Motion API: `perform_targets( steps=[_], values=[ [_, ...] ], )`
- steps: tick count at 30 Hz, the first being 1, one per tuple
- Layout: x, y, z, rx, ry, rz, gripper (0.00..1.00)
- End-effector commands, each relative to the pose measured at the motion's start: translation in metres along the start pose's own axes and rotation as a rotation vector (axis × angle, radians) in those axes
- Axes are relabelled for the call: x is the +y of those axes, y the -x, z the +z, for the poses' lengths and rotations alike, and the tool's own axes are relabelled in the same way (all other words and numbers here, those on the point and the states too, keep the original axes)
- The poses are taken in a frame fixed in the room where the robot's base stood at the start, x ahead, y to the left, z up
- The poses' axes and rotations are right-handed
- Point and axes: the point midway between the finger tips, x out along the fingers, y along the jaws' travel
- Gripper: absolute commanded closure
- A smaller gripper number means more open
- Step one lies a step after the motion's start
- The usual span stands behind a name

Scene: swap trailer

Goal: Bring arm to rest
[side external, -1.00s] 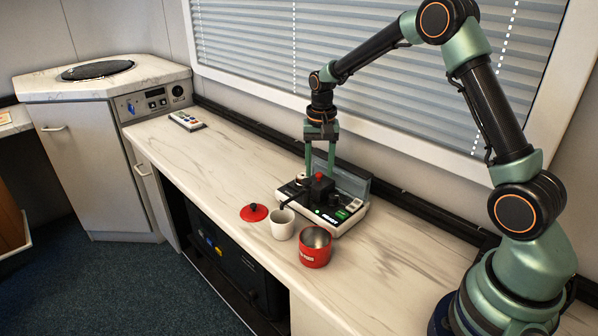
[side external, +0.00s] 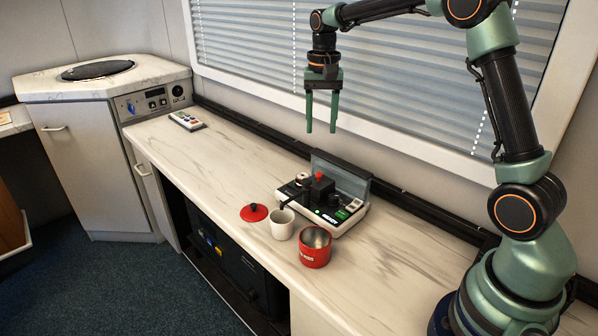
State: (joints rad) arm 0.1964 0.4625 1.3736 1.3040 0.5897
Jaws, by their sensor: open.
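My gripper (side external: 321,130) is open and empty, with its two green fingers pointing straight down. It hangs in the air above the counter (side external: 400,250), in front of the window blinds. Below it and apart from it stands a black and white machine (side external: 345,213) with a grey raised lid at its back. A black part with a red knob (side external: 319,176) sits on the machine.
A white cup (side external: 282,229), a red pot (side external: 315,252) and a red lid (side external: 254,212) stand in front of the machine. A small keypad device (side external: 187,121) lies at the far left of the counter. The counter between is clear. Window blinds (side external: 400,95) are behind my arm.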

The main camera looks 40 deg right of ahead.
Motion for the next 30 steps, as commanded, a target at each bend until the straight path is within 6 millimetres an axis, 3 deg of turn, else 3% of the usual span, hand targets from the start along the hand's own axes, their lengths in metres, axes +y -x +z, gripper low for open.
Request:
perform_targets(
  steps=[8,13,21,30],
  values=[
    [0.000,0.001,0.000,0.002,0.002,-0.001,0.48],
    [0.001,0.015,0.014,0.032,0.054,-0.021,0.48],
    [0.013,0.051,0.071,0.151,0.271,-0.088,0.48],
    [0.037,0.061,0.138,0.303,0.524,-0.150,0.48]
  ],
)
